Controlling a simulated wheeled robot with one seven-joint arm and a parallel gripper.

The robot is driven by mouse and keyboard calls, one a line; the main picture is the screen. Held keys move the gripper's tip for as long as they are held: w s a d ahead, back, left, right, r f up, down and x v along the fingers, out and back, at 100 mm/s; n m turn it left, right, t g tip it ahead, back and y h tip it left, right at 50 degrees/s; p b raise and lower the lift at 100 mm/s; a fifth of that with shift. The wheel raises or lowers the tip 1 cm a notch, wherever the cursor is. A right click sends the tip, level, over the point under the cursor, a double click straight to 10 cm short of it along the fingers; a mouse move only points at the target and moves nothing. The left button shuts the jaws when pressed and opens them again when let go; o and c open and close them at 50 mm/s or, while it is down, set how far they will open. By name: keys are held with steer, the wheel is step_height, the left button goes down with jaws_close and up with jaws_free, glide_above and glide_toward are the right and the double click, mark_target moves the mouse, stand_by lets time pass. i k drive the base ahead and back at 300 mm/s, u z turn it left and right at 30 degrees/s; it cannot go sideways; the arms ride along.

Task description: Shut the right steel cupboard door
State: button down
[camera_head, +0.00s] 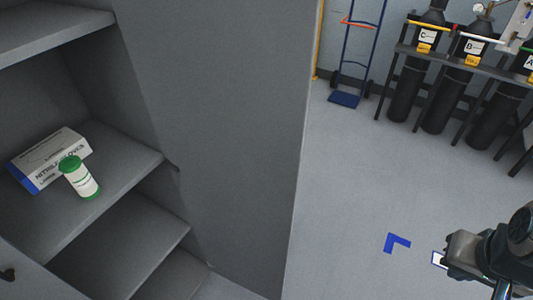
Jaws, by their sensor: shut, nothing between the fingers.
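The steel cupboard (100,20) stands open at the left, with its grey shelves showing. A tall plain grey panel (225,120) at the right of the shelves looks like the right door, standing open. Its lower end runs out of the picture. Part of another grey panel with a dark handle (8,274) shows at the lower left, likely the left door. My gripper (468,254) is at the lower right, partly cut off by the picture edge. It is shut and empty, well to the right of the panel and apart from it.
Black gas cylinders (437,100) stand in a rack at the back right, near a blue hand truck (345,98). Grey floor between panel and gripper is clear, with a blue corner mark (395,242).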

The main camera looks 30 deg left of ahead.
mark_target(225, 86)
steer(key=i, duration=2.25)
steer(key=u, duration=3.95)
steer(key=i, duration=0.5)
steer(key=u, duration=0.05)
steer(key=k, duration=0.65)
steer(key=z, duration=0.3)
